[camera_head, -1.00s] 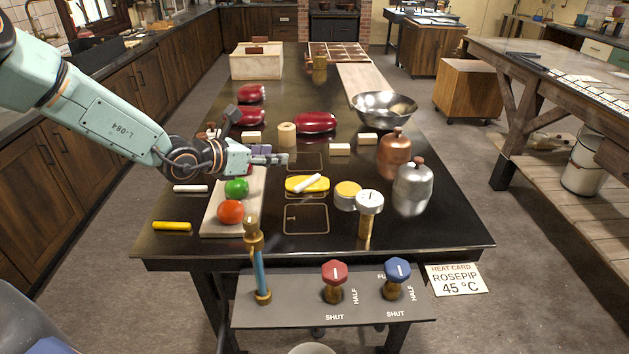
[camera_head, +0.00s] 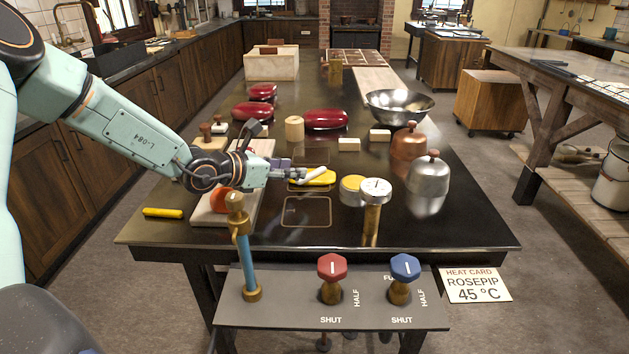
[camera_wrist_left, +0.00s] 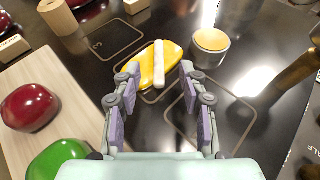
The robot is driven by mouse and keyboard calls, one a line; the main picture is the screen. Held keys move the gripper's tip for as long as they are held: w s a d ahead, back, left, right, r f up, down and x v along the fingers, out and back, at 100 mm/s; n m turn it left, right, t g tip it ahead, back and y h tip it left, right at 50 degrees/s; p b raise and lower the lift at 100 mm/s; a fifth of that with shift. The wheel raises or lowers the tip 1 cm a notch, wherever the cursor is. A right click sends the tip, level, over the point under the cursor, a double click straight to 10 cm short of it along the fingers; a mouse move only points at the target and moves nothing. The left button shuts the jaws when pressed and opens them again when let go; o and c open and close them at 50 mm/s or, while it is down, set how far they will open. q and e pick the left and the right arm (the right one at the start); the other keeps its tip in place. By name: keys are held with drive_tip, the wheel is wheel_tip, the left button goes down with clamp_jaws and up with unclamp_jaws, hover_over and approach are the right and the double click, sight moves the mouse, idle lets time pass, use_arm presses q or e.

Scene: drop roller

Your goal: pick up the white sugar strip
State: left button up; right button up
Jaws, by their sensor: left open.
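The white sugar strip (camera_head: 313,173) lies across the top of a yellow oval piece (camera_head: 322,181) on the dark table. I cannot tell the exact height gap. My right gripper is not in view.
A round tin with a yellow top (camera_head: 353,188) and a brass post with a white dial (camera_head: 373,212) stand to the right. A pale board (camera_wrist_left: 52,95) carries a dark red piece (camera_wrist_left: 30,107) and a green piece (camera_wrist_left: 60,160). A yellow stick (camera_head: 163,212) lies at left.

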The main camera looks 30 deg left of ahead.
sight(312, 172)
use_arm(q)
drive_tip(key=shift+w+a+f, duration=0.15)
drive_tip(key=shift+w+f, duration=0.55)
drive_tip(key=shift+w, duration=0.3)
drive_tip(key=shift+w+d+f+b, duration=0.25)
drive_tip(key=shift+w+d+f, duration=0.05)
drive_tip(key=shift+w+d, duration=0.25)
drive_tip(key=shift+w+d+f+b, duration=0.2)
drive_tip(key=shift+w+d+f, duration=0.1)
drive_tip(key=shift+w+d, duration=0.15)
drive_tip(key=shift+w+d+f, duration=0.1)
drive_tip(key=shift+w+f, duration=0.25)
drive_tip(key=shift+w, duration=0.35)
drive_tip(key=shift+w+f, duration=0.35)
drive_tip(key=shift+w, duration=0.3)
drive_tip(key=shift+s+d+r, duration=0.15)
drive_tip(key=shift+s+r, duration=0.05)
drive_tip(key=shift+r, duration=0.1)
drive_tip(key=shift+c, duration=0.8)
drive_tip(key=shift+w+f, duration=0.15)
drive_tip(key=shift+f, duration=0.05)
drive_tip(key=c, duration=0.6)
drive_tip(key=shift+r, duration=0.15)
clamp_jaws()
